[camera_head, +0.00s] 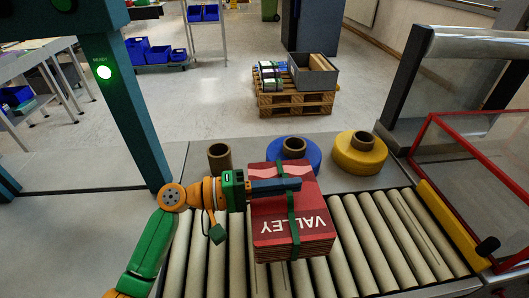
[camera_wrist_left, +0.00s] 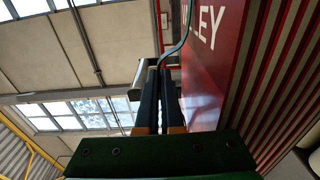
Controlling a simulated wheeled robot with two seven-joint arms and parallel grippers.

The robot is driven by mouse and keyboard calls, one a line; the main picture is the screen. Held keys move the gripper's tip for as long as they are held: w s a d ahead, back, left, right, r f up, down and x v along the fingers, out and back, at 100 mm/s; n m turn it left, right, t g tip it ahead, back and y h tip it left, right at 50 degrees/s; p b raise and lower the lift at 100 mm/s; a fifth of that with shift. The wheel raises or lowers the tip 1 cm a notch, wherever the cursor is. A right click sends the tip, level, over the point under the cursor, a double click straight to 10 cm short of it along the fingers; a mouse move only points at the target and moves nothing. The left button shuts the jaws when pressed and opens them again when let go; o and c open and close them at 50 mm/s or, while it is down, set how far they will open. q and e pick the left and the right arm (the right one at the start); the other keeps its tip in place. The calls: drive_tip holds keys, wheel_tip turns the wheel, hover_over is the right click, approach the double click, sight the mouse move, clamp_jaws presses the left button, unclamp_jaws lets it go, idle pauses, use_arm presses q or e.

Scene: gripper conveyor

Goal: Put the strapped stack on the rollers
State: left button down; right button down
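The strapped stack (camera_head: 284,240) is a red pile with "VALLEY" on its cover and a green strap (camera_head: 291,215) around it. It is over the tan rollers (camera_head: 352,238); I cannot tell whether it touches them. My left gripper (camera_head: 290,185) reaches in from the left across the top of the stack. In the left wrist view, its dark fingers (camera_wrist_left: 160,95) are close together with the strap (camera_wrist_left: 178,45) at their tips. The stack (camera_wrist_left: 212,70) fills the right side there. My right gripper is not in view.
Behind the rollers stand a brown core (camera_head: 219,157), a blue roll (camera_head: 304,148) and a yellow roll (camera_head: 360,155). A teal post (camera_head: 122,110) with a lit green lamp is at left. A red-framed clear guard (camera_head: 470,175) borders the right. A loaded pallet (camera_head: 293,103) stands farther back.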

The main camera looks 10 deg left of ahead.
sight(300, 216)
use_arm(q)
drive_tip(key=d+f, duration=0.1)
drive_tip(key=f, duration=0.1)
drive_tip(key=s+d+f, duration=0.1)
drive_tip(key=f, duration=0.1)
drive_tip(key=d+f, duration=0.1)
drive_tip(key=f, duration=0.2)
drive_tip(key=shift+s+d, duration=0.25)
drive_tip(key=shift+s, duration=0.1)
drive_tip(key=shift+f, duration=0.35)
drive_tip(key=c, duration=1.5)
unclamp_jaws()
drive_tip(key=shift+f, duration=0.2)
drive_tip(key=o, duration=0.4)
drive_tip(key=shift+s+r, duration=0.1)
drive_tip(key=shift+s, duration=0.05)
drive_tip(key=shift+o, duration=0.2)
